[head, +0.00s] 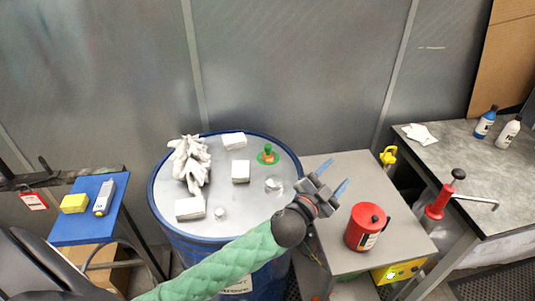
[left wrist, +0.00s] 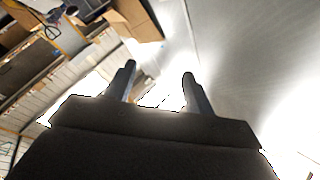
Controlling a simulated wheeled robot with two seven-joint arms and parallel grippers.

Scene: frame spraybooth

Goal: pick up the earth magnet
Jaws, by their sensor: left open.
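My left gripper (head: 334,177) is to the right of this piece, around the gap between the drum and the grey cabinet top. Its two fingers are apart with nothing between them. In the left wrist view the open fingers (left wrist: 158,72) point toward the wall, and the magnet does not show there. My right gripper is in neither view.
White blocks (head: 234,141), a crumpled white cloth or glove (head: 189,163) and small round pieces (head: 273,184) share the drum lid. A red canister (head: 367,226) stands on the grey cabinet (head: 340,163). A blue shelf (head: 75,230) is left; a bench (head: 458,160) with bottles is right.

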